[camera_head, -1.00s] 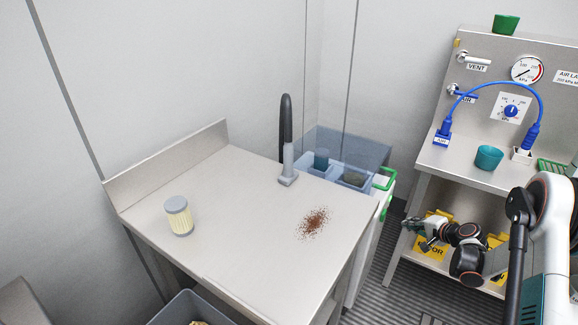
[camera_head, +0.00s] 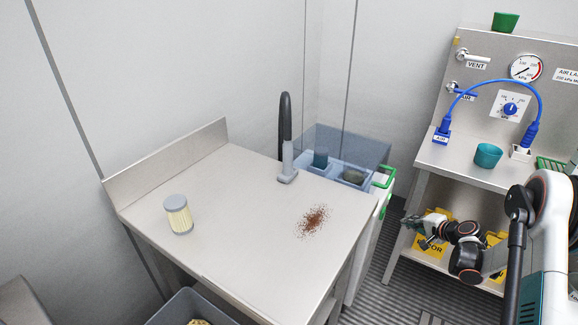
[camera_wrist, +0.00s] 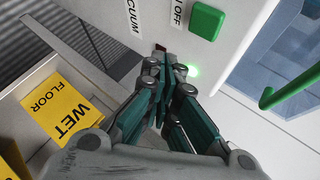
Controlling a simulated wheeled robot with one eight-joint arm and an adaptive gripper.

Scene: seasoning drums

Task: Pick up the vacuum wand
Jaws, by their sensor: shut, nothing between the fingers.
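The vacuum wand (camera_head: 288,160) stands upright at the back right corner of the steel table (camera_head: 240,235). It has a grey nozzle at the bottom and a black curved hose above. My gripper (camera_head: 412,228) is low to the right of the table, well away from the wand. In the wrist view my gripper (camera_wrist: 162,65) is shut and empty, its fingertips close to a white panel marked VACUUM and ON OFF. A green button (camera_wrist: 207,21) is on that panel, with a green light glowing beside it. The wand is not in the wrist view.
Reddish-brown powder (camera_head: 313,221) lies on the table, and a ribbed filter cylinder (camera_head: 178,214) stands at its left. A blue-grey clear bin (camera_head: 350,150) is behind the wand. A steel bench (camera_head: 450,165) stands right, with yellow wet-floor signs (camera_wrist: 62,105) below.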

